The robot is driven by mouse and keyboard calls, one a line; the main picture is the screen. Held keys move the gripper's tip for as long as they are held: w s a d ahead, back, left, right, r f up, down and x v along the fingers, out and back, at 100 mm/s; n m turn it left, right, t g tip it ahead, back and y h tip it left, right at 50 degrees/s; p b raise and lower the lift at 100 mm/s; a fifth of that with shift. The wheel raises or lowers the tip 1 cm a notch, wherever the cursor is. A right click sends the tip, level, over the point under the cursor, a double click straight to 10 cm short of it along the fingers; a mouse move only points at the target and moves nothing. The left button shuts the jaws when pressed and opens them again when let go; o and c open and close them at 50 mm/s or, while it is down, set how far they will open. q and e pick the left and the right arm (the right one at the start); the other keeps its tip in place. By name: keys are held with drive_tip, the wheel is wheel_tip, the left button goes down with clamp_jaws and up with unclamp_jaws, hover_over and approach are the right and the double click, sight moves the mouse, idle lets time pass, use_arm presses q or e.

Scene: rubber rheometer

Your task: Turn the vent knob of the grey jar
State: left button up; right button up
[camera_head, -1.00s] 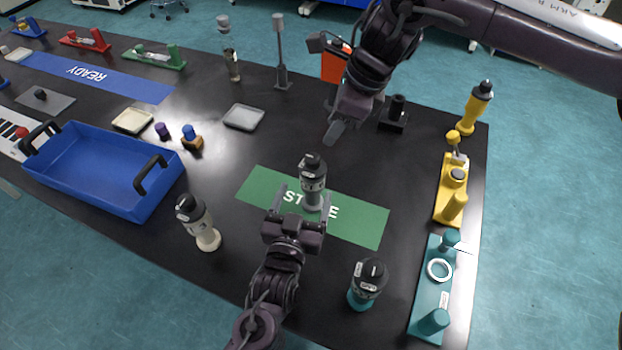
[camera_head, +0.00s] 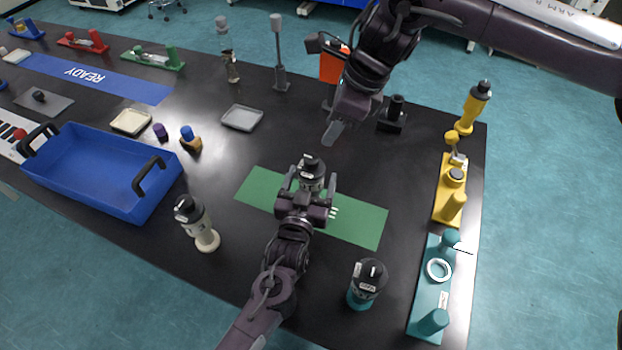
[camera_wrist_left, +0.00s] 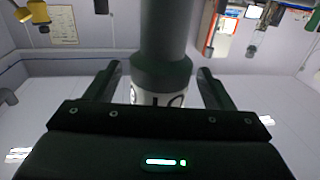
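The grey jar (camera_head: 312,166) stands upright on the green mat (camera_head: 360,222), its dark top showing above my left gripper. My left gripper (camera_head: 310,186) is open, with its fingers on either side of the jar's body. In the left wrist view, the jar's grey body (camera_wrist_left: 163,70) with a white label stands between the two spread fingers (camera_wrist_left: 162,90), with gaps on both sides. The vent knob itself is too small to make out clearly. My right gripper (camera_head: 334,132) is above the table behind the jar; whether it is open or shut does not show.
A cream jar (camera_head: 202,236) stands left of the mat and a teal jar (camera_head: 366,284) at the front right. A blue tray (camera_head: 100,205) lies at the left. Yellow (camera_head: 450,200) and teal (camera_head: 430,300) stands line the right edge. Bare table lies behind the mat.

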use_arm(q)
drive_tip(key=c, duration=1)
drive_tip(key=shift+c, duration=0.6)
use_arm(e)
drive_tip(key=shift+o, duration=1.5)
drive_tip(key=shift+f, duration=0.1)
drive_tip(key=a+f+y, duration=0.1)
drive_tip(key=y, duration=0.1)
drive_tip(key=a+f+g+y, duration=0.1)
drive_tip(key=f+y, duration=0.1)
drive_tip(key=shift+w+a, duration=0.3)
drive_tip(key=shift+w, duration=0.05)
drive_tip(key=y, duration=0.1)
drive_tip(key=w+f+y, duration=0.1)
drive_tip(key=f+g+y, duration=0.1)
drive_tip(key=y, duration=0.1)
drive_tip(key=shift+w+f, duration=0.15)
drive_tip(key=shift+w, duration=0.1)
drive_tip(key=d+f+y, duration=0.2)
drive_tip(key=d+y, duration=0.1)
drive_tip(key=d, duration=0.1)
drive_tip(key=n+t+y, duration=0.1)
drive_tip(key=n+y, duration=0.1)
drive_tip(key=y, duration=0.1)
approach(312, 158)
drive_tip(key=a, duration=1)
drive_tip(key=shift+a+f, duration=0.1)
drive_tip(key=shift+f, duration=0.25)
drive_tip(key=c, duration=1)
